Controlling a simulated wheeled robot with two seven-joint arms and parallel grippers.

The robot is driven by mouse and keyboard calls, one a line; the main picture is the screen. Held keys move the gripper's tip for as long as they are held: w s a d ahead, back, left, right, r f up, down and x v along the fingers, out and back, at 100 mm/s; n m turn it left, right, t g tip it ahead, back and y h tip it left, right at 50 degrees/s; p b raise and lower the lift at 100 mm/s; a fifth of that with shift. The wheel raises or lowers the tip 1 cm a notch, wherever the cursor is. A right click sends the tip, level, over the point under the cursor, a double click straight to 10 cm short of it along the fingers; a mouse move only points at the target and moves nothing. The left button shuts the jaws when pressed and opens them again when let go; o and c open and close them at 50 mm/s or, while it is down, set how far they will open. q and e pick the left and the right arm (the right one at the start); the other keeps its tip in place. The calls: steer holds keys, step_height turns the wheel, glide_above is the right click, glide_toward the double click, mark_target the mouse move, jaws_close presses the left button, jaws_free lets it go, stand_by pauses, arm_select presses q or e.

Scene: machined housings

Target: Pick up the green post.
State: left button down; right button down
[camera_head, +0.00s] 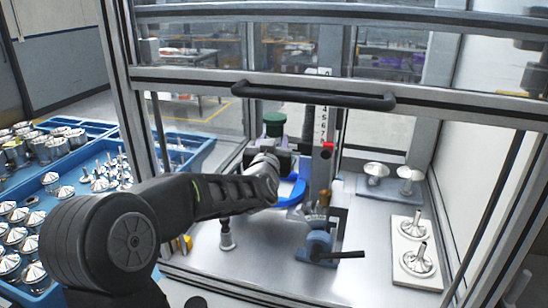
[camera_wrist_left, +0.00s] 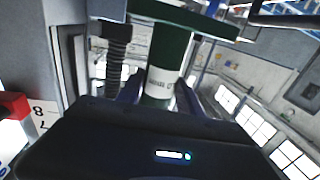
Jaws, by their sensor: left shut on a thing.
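The green post (camera_head: 274,119) shows in the head view as a dark green cap above my left gripper (camera_head: 275,141). In the left wrist view the green post (camera_wrist_left: 169,50) has a wide flat top, a narrower shaft and a white label with dark print. The fingers of my left gripper (camera_wrist_left: 160,95) are on both sides of the shaft, shut on it. My gripper body hides the lower end of the post, so I cannot tell whether it touches anything below. My right gripper is not in view.
A numbered column with a red part (camera_head: 327,150) stands close right of my gripper. A blue curved part (camera_head: 293,193) is below. A frame bar with a black handle (camera_head: 313,95) crosses in front. Metal parts sit on a white plate (camera_head: 408,228); blue trays (camera_head: 70,205) are left.

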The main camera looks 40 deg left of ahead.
arm_select(q)
steer(key=shift+r, duration=1.35)
steer(key=shift+f, duration=0.1)
